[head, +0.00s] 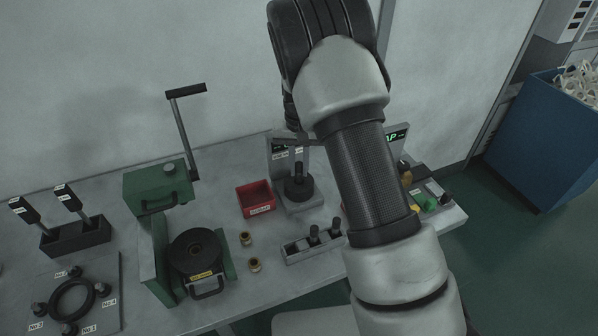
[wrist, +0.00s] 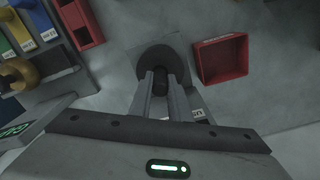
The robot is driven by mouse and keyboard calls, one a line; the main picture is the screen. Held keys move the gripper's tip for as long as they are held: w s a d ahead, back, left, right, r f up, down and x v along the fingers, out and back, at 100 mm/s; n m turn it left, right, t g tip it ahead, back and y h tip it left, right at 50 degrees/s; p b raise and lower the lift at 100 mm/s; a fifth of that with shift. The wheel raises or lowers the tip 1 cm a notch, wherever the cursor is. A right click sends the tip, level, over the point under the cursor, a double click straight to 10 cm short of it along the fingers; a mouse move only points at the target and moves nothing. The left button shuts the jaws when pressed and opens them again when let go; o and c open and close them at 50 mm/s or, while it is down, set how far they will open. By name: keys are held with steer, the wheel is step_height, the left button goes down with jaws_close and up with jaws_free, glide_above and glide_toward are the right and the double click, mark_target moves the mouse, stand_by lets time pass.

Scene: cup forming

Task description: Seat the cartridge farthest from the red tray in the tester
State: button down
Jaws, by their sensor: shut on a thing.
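The tester (head: 300,203) is a grey stand with an upright back plate, to the right of the red tray (head: 253,197). The tray also shows in the wrist view (wrist: 221,60). A dark disc (wrist: 152,62) lies on the tester's base. My gripper (wrist: 160,84) is shut on a dark cylindrical cartridge (wrist: 159,88), upright at the disc's middle. Whether the cartridge is fully down is hidden by the fingers. In the head view my gripper (head: 298,160) is directly above the tester.
A green hand press (head: 160,190) with a raised lever stands left. Two small brass cups (head: 254,265) sit between press and rack. My arm covers the table right of the tester. Coloured labelled blocks (head: 428,202) lie at the right end; a blue bin (head: 545,135) stands beyond.

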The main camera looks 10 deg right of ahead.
steer(key=shift+f, duration=1)
steer(key=shift+f, duration=0.1)
steer(key=shift+f, duration=0.2)
steer(key=c, duration=1.6)
jaws_free()
steer(key=shift+r, duration=0.1)
steer(key=shift+c, duration=0.2)
steer(key=shift+r, duration=0.1)
